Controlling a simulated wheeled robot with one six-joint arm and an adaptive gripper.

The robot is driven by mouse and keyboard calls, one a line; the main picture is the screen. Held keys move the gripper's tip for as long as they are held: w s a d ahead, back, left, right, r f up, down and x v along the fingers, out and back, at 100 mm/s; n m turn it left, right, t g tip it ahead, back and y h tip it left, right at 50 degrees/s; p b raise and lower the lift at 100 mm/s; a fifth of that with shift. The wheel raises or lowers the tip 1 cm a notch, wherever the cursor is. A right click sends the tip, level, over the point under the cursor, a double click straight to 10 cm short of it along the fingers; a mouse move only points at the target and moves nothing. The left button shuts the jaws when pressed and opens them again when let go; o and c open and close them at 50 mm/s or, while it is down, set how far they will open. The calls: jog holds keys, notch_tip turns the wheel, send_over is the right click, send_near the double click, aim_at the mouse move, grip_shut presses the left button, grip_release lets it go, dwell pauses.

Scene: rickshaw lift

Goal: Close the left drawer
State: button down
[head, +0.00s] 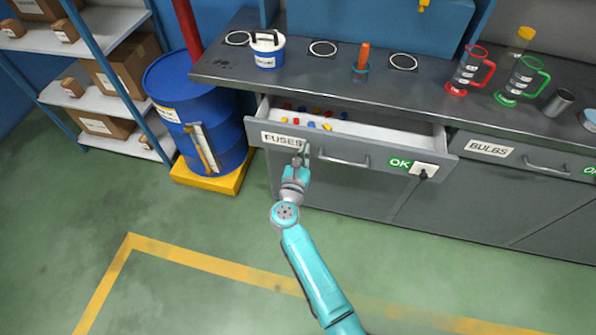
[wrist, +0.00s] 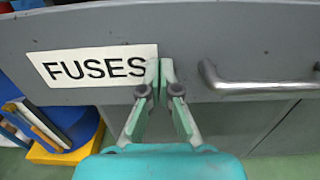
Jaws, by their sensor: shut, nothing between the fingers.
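The left drawer (head: 380,157), labelled FUSES, is pulled out from under the dark counter, with small coloured fuses (head: 308,117) inside at its left. Its grey front also fills the wrist view (wrist: 200,40), with the white FUSES label (wrist: 95,65) and the metal bar handle (wrist: 260,82). My gripper (head: 302,151) is shut and empty at the drawer front, between the label and the handle. In the wrist view its fingertips (wrist: 160,68) overlap the label's right edge; I cannot tell whether they touch the front.
The closed BULBS drawer (head: 520,160) is at the right. A blue barrel (head: 195,110) on a yellow base stands left of the counter, near shelves (head: 95,60). Jugs, a tub and a screwdriver-like tool stand on the countertop (head: 330,75). The green floor in front is clear.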

send_near(314, 119)
jog(key=w+r, duration=0.1)
jog(key=w+d+r, duration=0.1)
jog(key=w+r, duration=0.1)
jog(key=w+d+r, duration=0.1)
jog(key=shift+w+r, duration=0.2)
jog(key=shift+r, duration=0.1)
jog(key=shift+w+d+r, duration=0.1)
jog(key=shift+r, duration=0.15)
